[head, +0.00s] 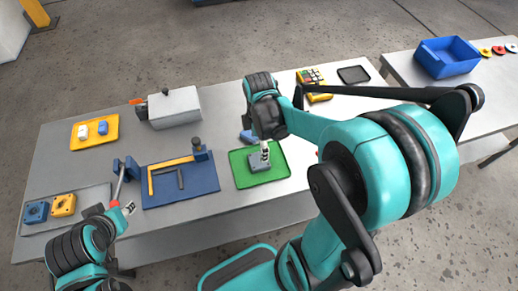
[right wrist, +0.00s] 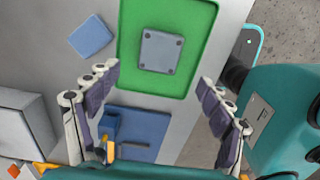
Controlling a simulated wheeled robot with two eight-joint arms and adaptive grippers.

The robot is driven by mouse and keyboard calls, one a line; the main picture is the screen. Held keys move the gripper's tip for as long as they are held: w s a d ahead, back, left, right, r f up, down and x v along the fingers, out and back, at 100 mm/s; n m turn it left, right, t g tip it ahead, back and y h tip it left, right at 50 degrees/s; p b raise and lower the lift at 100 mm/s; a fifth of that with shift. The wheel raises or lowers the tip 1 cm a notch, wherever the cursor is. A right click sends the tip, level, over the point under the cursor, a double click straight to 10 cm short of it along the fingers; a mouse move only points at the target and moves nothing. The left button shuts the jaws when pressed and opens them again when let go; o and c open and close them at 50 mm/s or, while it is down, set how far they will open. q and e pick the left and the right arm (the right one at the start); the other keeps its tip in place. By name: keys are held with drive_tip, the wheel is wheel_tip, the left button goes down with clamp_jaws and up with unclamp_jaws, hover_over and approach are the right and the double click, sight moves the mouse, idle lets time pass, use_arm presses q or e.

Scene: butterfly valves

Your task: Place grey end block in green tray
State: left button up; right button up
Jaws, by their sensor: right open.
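The grey end block (right wrist: 161,51), a squarish plate with small dark spots near its corners, lies flat inside the green tray (right wrist: 128,50). In the head view the block (head: 257,163) shows in the tray (head: 281,172), partly behind my right gripper (head: 265,153). In the right wrist view my right gripper (right wrist: 160,95) has its fingers wide apart with nothing between them, and no finger touches the block. My left gripper (head: 128,207) is at the left front of the table by a grey tray; its fingers are too small to judge.
A blue fixture (head: 200,180) with a yellow angle piece lies left of the green tray. A blue piece (right wrist: 91,37) lies beside the tray. A yellow tray (head: 82,143), a grey box (head: 175,107) and a grey tray (head: 84,215) with blue and yellow blocks stand further left. A blue bin (head: 446,58) is at right.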

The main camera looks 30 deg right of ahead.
drive_tip(key=s+a+r+m+t, duration=0.5)
drive_tip(key=a+r+m+t, duration=0.2)
drive_tip(key=m, duration=0.8)
wheel_tip(320, 180, up, 3)
drive_tip(key=shift+s+f+p, duration=0.15)
drive_tip(key=shift+f+p, duration=0.05)
drive_tip(key=shift+p, duration=0.1)
drive_tip(key=shift+f, duration=0.1)
wheel_tip(320, 180, down, 4)
drive_tip(key=b, duration=0.4)
